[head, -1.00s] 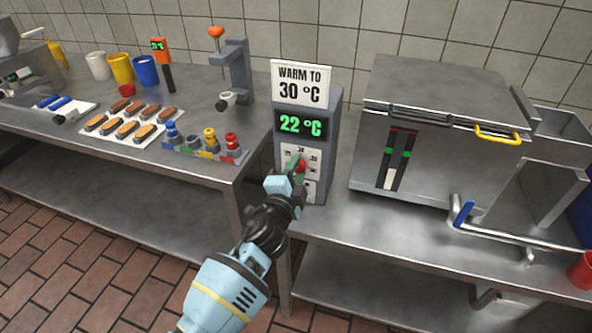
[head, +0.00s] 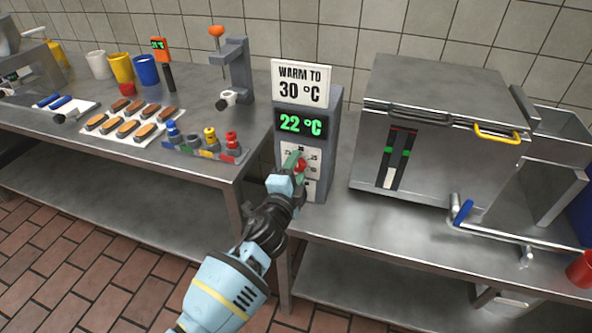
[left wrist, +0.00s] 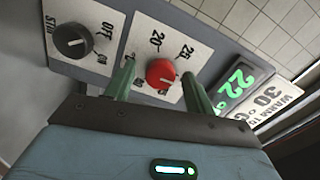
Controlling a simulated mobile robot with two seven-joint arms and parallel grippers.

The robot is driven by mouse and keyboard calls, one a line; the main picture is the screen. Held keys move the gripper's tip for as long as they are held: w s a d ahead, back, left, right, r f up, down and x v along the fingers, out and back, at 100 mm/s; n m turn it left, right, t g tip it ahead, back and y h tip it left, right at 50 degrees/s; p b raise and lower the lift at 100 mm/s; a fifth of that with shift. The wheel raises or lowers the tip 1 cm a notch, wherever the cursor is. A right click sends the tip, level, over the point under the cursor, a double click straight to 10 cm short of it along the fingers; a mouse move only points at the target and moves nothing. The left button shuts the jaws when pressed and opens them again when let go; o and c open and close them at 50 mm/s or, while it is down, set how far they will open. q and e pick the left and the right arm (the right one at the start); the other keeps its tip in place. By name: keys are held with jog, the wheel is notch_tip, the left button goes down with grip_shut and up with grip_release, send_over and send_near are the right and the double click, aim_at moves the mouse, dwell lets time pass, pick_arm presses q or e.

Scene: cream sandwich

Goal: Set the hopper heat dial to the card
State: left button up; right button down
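The heat dial is a red round knob (left wrist: 161,72) on a white scale plate, on the front of the grey control box (head: 333,150). In the head view the knob (head: 301,166) is partly covered by my gripper. A card (head: 300,83) on top reads "WARM TO 30 °C". The green display (head: 300,124) reads 22 °C. My left gripper (left wrist: 158,76) has its two green fingers on either side of the knob, with visible gaps between them and it. The knob's exact setting is hard to read. My right gripper is out of view.
A black knob (left wrist: 73,40) marked STIR, OFF and ON sits beside the heat dial. A steel hopper (head: 440,130) with a yellow handle (head: 498,133) stands right of the box. The left table holds a tray of biscuits (head: 110,139) and several cups.

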pick_arm(q)
jog(key=shift+s+a, duration=0.2)
jog(key=shift+s, duration=0.3)
jog(key=p+v, duration=0.1)
jog(key=v, duration=0.5)
jog(key=shift+s, duration=0.4)
jog(key=shift+a, duration=0.1)
